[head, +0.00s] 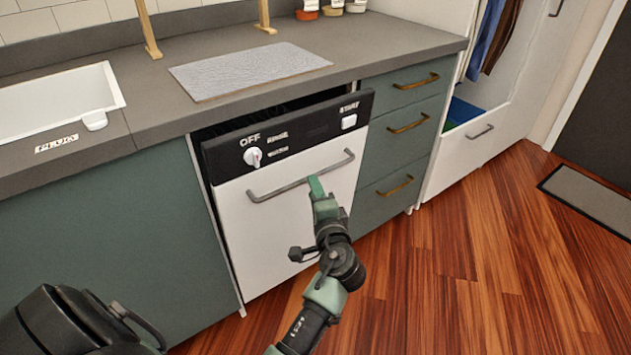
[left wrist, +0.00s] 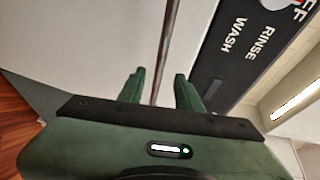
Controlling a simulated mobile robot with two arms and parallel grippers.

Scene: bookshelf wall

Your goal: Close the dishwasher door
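The dishwasher door (head: 283,225) is white with a black control panel (head: 290,133) and a grey bar handle (head: 275,190). It is slightly ajar: its top edge tilts out from under the counter, and a dark gap shows behind the panel. My left gripper (head: 315,187) is at the door's front, by the right half of the handle. In the left wrist view, my left gripper (left wrist: 160,90) has its two green fingers apart, with the handle bar (left wrist: 168,40) running between them. Contact with the bar is not clear. My right gripper is not in view.
A grey counter (head: 395,40) runs above, with a white sink (head: 60,100) at left and a grey mat (head: 250,70). Green drawers (head: 405,125) adjoin on the right, beside an open white closet (head: 470,150).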

